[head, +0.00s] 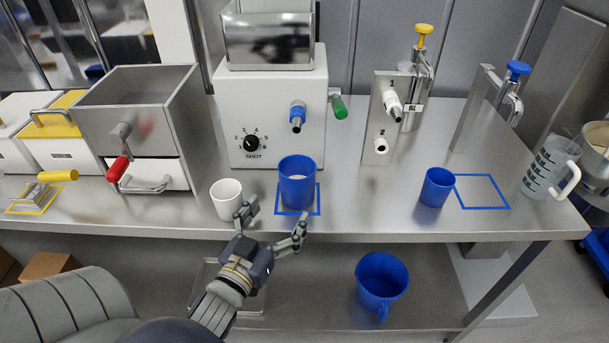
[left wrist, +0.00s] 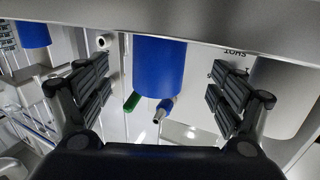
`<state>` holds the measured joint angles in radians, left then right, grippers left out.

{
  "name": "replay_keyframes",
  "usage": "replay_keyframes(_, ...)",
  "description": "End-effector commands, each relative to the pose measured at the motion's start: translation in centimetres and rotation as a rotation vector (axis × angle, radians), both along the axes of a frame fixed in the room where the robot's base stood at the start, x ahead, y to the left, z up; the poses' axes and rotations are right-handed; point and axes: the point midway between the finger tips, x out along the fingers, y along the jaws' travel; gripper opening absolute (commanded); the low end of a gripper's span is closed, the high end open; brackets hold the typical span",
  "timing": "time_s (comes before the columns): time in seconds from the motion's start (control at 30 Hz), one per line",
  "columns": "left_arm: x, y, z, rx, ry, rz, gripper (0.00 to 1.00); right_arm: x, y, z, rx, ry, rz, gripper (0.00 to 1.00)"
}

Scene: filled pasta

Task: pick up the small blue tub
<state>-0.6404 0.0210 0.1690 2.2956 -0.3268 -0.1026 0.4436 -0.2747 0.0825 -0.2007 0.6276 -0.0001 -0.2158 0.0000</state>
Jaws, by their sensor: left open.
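A blue tub (head: 297,187) with pale contents stands upright in a blue outlined square (head: 318,206) in front of the white dispensing machine. A slightly smaller-looking blue tub (head: 435,190) stands farther right, beside an empty blue outline (head: 500,207). My left gripper (head: 273,221) is open and empty at the table's front edge, just in front of the first tub. In the left wrist view, that tub (left wrist: 160,65) shows beyond and between the spread fingers (left wrist: 160,95), apart from them. My right gripper is not in view.
A white cup (head: 227,199) stands close left of the first tub, near a left gripper finger. The machine (head: 270,110) with its blue nozzle (head: 297,118) rises behind. A clear jug (head: 550,167) stands far right. A blue bucket (head: 381,283) sits on the lower shelf.

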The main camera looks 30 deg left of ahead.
Motion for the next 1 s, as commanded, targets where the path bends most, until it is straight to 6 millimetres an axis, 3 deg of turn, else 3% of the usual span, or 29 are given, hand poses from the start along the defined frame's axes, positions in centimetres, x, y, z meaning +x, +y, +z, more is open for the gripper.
replay_keyframes(0.4, 4.9, 0.8, 0.1, 0.002, -0.001, -0.001, 0.87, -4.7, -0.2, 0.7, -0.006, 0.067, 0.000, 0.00)
replay_keyframes(0.57, 5.6, 0.9, 0.1, 0.001, -0.001, -0.001, 0.87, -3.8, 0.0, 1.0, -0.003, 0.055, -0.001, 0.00)
replay_keyframes(0.77, 8.2, 1.2, 0.2, 0.002, -0.002, -0.001, 0.87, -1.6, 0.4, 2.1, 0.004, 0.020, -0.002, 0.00)
replay_keyframes(1.0, 10.3, 1.5, 0.0, 0.001, 0.000, -0.001, 0.87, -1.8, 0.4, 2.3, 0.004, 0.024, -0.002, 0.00)
